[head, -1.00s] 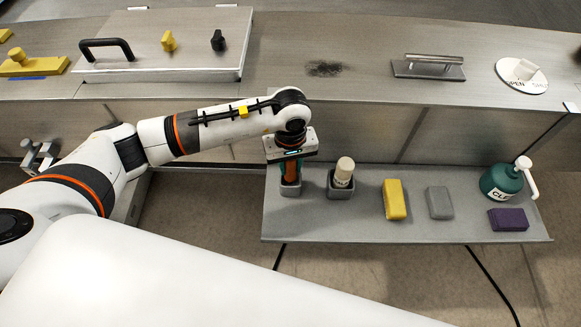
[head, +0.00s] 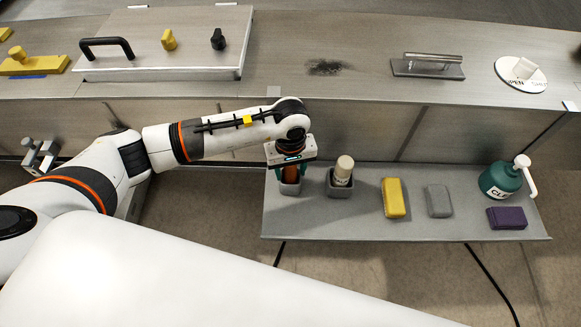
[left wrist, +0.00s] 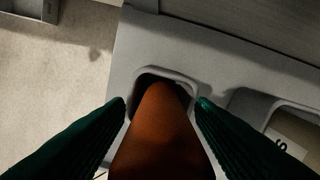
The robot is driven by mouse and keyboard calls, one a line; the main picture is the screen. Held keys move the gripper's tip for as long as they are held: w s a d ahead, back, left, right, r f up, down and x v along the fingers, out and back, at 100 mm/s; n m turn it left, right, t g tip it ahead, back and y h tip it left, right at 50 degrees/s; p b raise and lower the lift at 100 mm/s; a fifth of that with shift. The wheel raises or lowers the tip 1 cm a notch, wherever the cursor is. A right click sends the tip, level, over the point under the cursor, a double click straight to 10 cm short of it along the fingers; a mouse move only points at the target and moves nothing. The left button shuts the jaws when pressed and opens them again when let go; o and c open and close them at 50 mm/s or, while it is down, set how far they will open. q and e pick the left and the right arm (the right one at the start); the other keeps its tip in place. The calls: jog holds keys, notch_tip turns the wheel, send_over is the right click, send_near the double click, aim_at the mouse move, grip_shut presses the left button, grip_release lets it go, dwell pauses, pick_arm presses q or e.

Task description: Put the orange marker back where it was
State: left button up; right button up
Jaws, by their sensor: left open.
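The orange marker (head: 290,174) stands in the leftmost grey holder (head: 290,188) on the grey shelf. In the left wrist view the marker (left wrist: 160,130) rises from the holder's opening (left wrist: 188,78), between the two green fingers. My left gripper (head: 290,172) is over the holder with its fingers on either side of the marker. In the left wrist view the fingertips of my left gripper (left wrist: 162,104) are spread, with a gap beside the marker. The marker's lower end is hidden inside the holder. My right gripper is not seen.
The shelf (head: 350,228) also carries a second holder with a cream-capped bottle (head: 343,171), a yellow block (head: 394,198), a grey block (head: 439,202), a purple block (head: 507,218) and a green pump bottle (head: 501,181). Behind is a metal counter (head: 350,30) with a dark smudge (head: 326,68).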

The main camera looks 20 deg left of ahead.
pick_arm(q)
jog(key=shift+r, duration=0.3)
notch_tip(320, 180, up, 11)
jog(key=b, duration=0.3)
jog(key=shift+r, duration=0.35)
jog(key=shift+d, duration=0.1)
